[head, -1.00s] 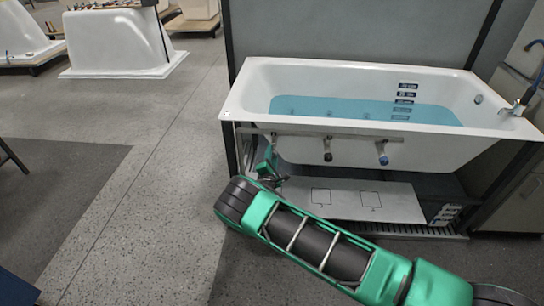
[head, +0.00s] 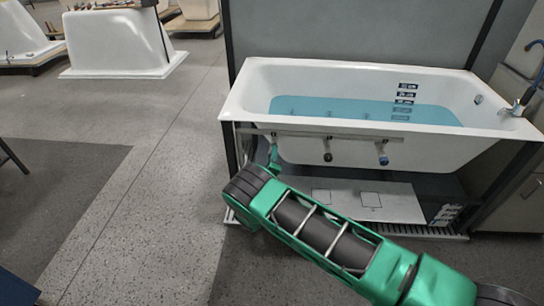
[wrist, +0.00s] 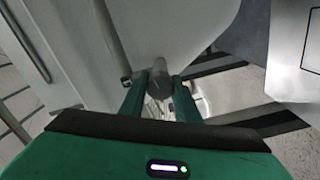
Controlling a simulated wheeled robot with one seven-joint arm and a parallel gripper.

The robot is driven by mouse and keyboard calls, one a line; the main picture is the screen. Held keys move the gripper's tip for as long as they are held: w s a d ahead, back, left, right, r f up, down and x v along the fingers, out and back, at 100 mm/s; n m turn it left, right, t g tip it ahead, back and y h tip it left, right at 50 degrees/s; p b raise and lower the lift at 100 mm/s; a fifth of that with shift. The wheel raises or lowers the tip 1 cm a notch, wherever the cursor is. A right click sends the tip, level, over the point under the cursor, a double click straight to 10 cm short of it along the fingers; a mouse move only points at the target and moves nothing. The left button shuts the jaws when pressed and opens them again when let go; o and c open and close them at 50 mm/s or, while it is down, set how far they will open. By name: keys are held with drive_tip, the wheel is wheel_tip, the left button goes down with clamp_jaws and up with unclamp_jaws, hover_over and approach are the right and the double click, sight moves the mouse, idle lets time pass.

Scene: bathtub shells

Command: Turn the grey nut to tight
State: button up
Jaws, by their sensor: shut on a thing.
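In the wrist view, my gripper (wrist: 157,86) has its two green fingers on either side of a dark grey round nut (wrist: 156,93). It is shut on this nut, at the end of a short pale pipe (wrist: 160,66). In the head view, my gripper (head: 274,157) is under the left end of the tub's front rail, partly hidden by my forearm. I cannot make out the nut there, nor any mark showing how tight it is.
The white bathtub (head: 240,103) holds blue water. Along its front rail (head: 345,136) hang a dark fitting (head: 328,156) and a blue-ended fitting (head: 383,158), right of my gripper. A white panel (head: 405,205) lies below.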

drive_tip(key=shift+s+d+f+m, duration=0.1)
drive_tip(key=shift+f+m, duration=0.1)
drive_tip(key=shift+m, duration=0.45)
drive_tip(key=shift+d+f+m, duration=0.1)
drive_tip(key=shift+f+m, duration=0.05)
drive_tip(key=shift+m, duration=0.5)
drive_tip(key=shift+f+m, duration=0.1)
drive_tip(key=shift+m, duration=0.2)
drive_tip(key=o, duration=0.9)
drive_tip(key=shift+c, duration=0.2)
drive_tip(key=shift+o, duration=0.9)
drive_tip(key=shift+a+r, duration=0.15)
drive_tip(key=shift+r, duration=0.05)
drive_tip(key=s, duration=1)
drive_tip(key=shift+s+a, duration=0.2)
drive_tip(key=shift+s, duration=0.1)
